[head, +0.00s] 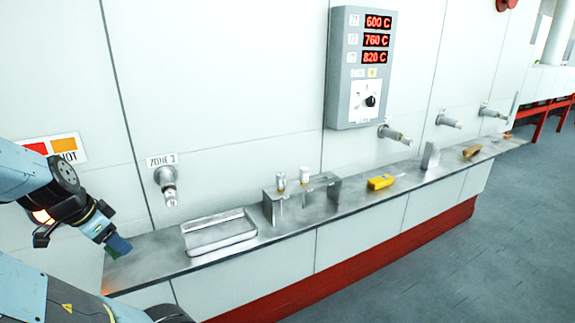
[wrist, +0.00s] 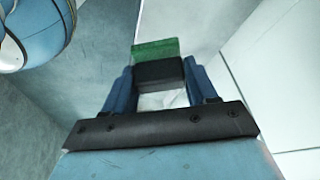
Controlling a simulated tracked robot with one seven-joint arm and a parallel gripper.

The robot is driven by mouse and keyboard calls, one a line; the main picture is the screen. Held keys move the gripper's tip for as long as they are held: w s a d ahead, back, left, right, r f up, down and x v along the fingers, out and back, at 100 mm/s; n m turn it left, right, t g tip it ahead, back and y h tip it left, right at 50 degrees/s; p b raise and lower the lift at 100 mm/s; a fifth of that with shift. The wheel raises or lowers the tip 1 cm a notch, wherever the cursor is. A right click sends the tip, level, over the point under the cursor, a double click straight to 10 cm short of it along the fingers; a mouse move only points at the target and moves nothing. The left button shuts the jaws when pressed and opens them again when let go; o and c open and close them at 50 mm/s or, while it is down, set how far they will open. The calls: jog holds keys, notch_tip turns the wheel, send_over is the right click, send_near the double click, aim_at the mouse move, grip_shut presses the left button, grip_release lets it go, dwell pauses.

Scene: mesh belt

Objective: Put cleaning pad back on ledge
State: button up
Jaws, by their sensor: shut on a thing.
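My gripper (head: 112,240) is at the left end of the steel ledge (head: 150,263) in the head view. It is shut on the cleaning pad, a small block with a dark part and a green face. In the wrist view the cleaning pad (wrist: 157,62) sits between the blue fingers of the gripper (wrist: 158,82), its green side outward. In the head view the pad's green edge (head: 111,253) shows just under the fingers, by the ledge's left end. I cannot tell whether the pad touches the ledge.
A shallow metal tray (head: 220,235) lies on the ledge right of my gripper. Further right are a metal rack (head: 300,200) with small vials, a yellow tool (head: 381,182) and a brown object (head: 472,151). A wall nozzle (head: 168,185) juts out above the ledge's left part.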

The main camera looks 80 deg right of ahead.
jog(key=s+a+r+g, duration=0.1)
jog(key=s+a, duration=0.1)
jog(key=s, duration=0.2)
send_over(140, 257)
jog(key=a, duration=0.1)
jog(key=shift+m+y, duration=0.3)
jog(key=shift+m, duration=0.1)
jog(key=shift+w+f, duration=0.2)
jog(key=shift+f, duration=2.3)
jog(key=shift+w+f, duration=0.15)
jog(key=shift+f, duration=2.3)
jog(key=shift+a+f, duration=0.1)
jog(key=shift+f, duration=1.45)
jog(key=o, duration=0.9)
jog(key=shift+o, duration=0.2)
